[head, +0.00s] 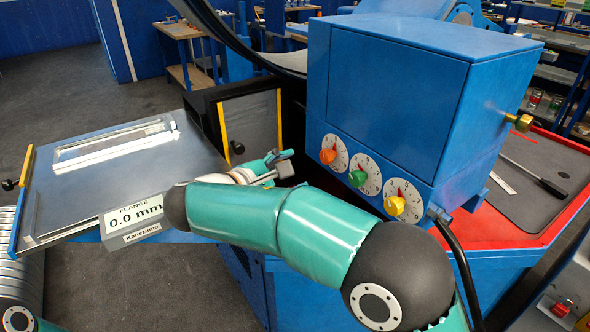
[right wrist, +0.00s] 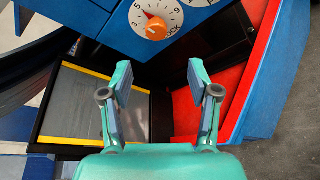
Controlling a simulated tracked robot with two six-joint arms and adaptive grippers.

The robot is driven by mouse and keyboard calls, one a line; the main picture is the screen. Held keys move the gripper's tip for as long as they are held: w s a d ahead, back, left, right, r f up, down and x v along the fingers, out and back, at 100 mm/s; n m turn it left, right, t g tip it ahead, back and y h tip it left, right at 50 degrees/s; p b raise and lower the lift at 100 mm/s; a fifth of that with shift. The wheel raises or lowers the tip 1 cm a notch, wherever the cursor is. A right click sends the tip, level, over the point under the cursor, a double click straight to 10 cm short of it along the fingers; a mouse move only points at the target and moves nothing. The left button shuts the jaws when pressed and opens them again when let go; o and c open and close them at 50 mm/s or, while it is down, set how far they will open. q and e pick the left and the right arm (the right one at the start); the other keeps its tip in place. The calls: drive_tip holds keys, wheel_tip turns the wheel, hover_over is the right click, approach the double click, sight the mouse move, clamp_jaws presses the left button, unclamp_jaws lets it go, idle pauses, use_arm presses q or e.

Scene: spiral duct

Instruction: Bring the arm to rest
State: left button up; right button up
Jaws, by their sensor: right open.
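My right arm reaches across the front of the blue machine in the head view. My right gripper (head: 280,167) is at its end, left of the dials and in front of the dark upright panel. In the right wrist view my right gripper (right wrist: 160,85) is open, with two fingers well apart and nothing between them. An orange dial (right wrist: 156,28) shows beyond and above the fingertips. My left gripper is not in view; only a piece of teal and dark arm shows at the lower left of the head view.
The blue control box (head: 390,90) has orange (head: 328,156), green (head: 357,177) and yellow (head: 394,205) knobs. A flat table (head: 100,180) with a "0.0 mm" display (head: 134,215) lies left. A red-rimmed tray (head: 540,165) holds a screwdriver and ruler. Grey floor is open at far left.

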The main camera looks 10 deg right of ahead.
drive_tip(key=s+d+f+g+y+p, duration=0.1)
drive_tip(key=s+f+g+y, duration=0.25)
drive_tip(key=f, duration=1.05)
drive_tip(key=s+f+g+y, duration=0.3)
drive_tip(key=s+f+y, duration=0.1)
drive_tip(key=f, duration=1.1)
drive_tip(key=s+f+m+y+p, duration=0.1)
drive_tip(key=s+f+m+y, duration=0.3)
drive_tip(key=s+f+m, duration=0.3)
drive_tip(key=s+f+m+g+y, duration=0.1)
drive_tip(key=s+f+m+y, duration=0.3)
drive_tip(key=s+f+m, duration=0.4)
drive_tip(key=s+m, duration=0.3)
drive_tip(key=s, duration=0.3)
drive_tip(key=shift+a+p, duration=0.3)
drive_tip(key=shift+p, duration=0.1)
